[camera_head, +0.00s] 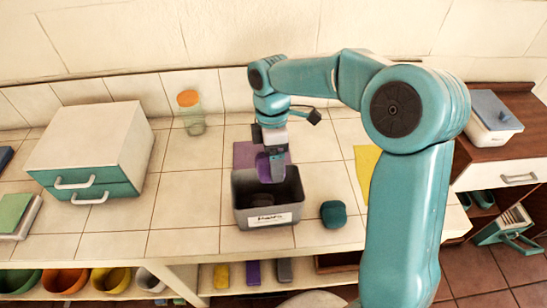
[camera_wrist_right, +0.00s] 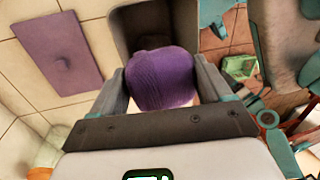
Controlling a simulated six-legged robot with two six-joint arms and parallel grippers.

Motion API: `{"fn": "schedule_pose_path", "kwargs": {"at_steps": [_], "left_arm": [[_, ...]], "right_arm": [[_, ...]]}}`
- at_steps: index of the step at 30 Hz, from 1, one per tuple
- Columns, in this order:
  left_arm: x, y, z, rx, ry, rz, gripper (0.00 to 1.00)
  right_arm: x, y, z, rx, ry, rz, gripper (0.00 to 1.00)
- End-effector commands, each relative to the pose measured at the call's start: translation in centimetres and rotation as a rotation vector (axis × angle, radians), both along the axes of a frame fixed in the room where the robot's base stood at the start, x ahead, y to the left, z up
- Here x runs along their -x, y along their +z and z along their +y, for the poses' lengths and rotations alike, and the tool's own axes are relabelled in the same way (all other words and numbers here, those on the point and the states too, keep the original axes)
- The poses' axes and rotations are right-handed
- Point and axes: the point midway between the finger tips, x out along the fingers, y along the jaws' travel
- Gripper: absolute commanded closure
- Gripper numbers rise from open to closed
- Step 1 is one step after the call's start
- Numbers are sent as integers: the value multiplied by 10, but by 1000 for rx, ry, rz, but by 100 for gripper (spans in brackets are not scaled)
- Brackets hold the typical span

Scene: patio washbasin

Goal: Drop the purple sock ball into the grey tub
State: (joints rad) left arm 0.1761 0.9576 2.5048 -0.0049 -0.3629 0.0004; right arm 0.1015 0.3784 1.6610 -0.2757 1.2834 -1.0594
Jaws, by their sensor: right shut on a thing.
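The purple sock ball (camera_wrist_right: 162,78) is held between the two fingers of my right gripper (camera_wrist_right: 163,88). In the head view the sock ball (camera_head: 262,166) shows partly behind my right gripper (camera_head: 271,168), over the opening of the grey tub (camera_head: 240,216). The tub stands on the tiled counter with a white label on its front. A dark shape shows inside it, too unclear to name. In the wrist view the tub (camera_wrist_right: 125,30) lies just beyond the ball. My left gripper is not in view.
A teal ball (camera_head: 333,214) sits just right of the tub. A purple mat (camera_head: 244,152) lies behind it and a yellow mat (camera_head: 366,165) to the right. A jar with an orange lid (camera_head: 189,112) and a drawer box (camera_head: 92,145) stand left. Counter tiles left of the tub are clear.

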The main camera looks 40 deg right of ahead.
Motion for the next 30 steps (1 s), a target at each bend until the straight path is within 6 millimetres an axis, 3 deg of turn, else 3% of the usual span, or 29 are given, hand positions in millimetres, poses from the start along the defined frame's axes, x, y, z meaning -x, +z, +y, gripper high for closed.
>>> {"fn": "schedule_pose_path", "kwargs": {"at_steps": [1, 2, 3, 10, 14, 30], "left_arm": [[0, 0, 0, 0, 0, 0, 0], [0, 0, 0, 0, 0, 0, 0], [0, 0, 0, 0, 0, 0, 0], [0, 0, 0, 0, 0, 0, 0], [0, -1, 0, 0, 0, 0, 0], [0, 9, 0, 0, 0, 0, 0]], "right_arm": [[0, 0, 0, 0, 0, 0, 12], [0, 0, 0, 0, 0, 0, 2], [0, 0, 0, 0, 0, 0, 0], [0, 1, 0, 0, 0, 0, 0], [-4, 14, -1, 1, 0, -4, 0], [-27, 141, -13, 0, 1, -3, 0]]}}
